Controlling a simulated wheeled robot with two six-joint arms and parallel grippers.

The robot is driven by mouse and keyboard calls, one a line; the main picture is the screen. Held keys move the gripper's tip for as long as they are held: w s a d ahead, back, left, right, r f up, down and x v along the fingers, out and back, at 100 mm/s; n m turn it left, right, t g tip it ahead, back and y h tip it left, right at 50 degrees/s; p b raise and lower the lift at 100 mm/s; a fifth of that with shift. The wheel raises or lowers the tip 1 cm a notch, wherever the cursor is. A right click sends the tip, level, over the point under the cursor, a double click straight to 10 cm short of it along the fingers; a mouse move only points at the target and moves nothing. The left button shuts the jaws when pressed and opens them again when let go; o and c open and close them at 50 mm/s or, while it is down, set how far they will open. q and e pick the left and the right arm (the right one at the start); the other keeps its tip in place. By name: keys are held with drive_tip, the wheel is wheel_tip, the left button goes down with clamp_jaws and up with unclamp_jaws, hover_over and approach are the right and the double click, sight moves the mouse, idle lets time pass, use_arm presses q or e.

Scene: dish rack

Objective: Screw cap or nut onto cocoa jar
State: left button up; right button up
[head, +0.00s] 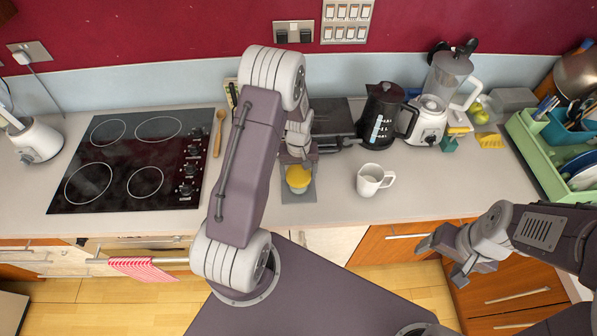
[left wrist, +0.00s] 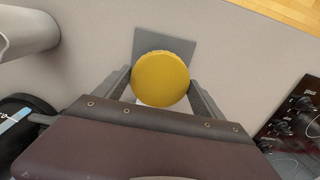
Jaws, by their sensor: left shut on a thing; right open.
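The cocoa jar (head: 298,188) stands upright on a small grey mat (head: 308,194) on the counter, with a round yellow cap (head: 300,175) on its top. My left gripper (head: 297,165) reaches down from above and is shut on the cap. In the left wrist view the cap (left wrist: 160,78) sits between the two fingers and hides nearly all of the jar. I cannot tell how tightly the cap is seated. My right gripper (head: 443,262) is open and empty, in front of the counter at the lower right.
A white mug (head: 371,181) stands right of the jar. Behind are a black kettle (head: 381,115) and a blender (head: 438,105). A black hob (head: 130,160) and a wooden spoon (head: 219,131) lie to the left. A green dish rack (head: 545,165) is at far right.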

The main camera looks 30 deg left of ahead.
use_arm(q)
drive_tip(key=shift+m, duration=1)
drive_tip(key=m, duration=0.2)
drive_tip(key=shift+m, duration=0.3)
drive_tip(key=m, duration=0.2)
drive_tip(key=shift+m+p, duration=0.35)
drive_tip(key=shift+m, duration=0.95)
drive_tip(key=m, duration=0.4)
drive_tip(key=shift+m, duration=0.3)
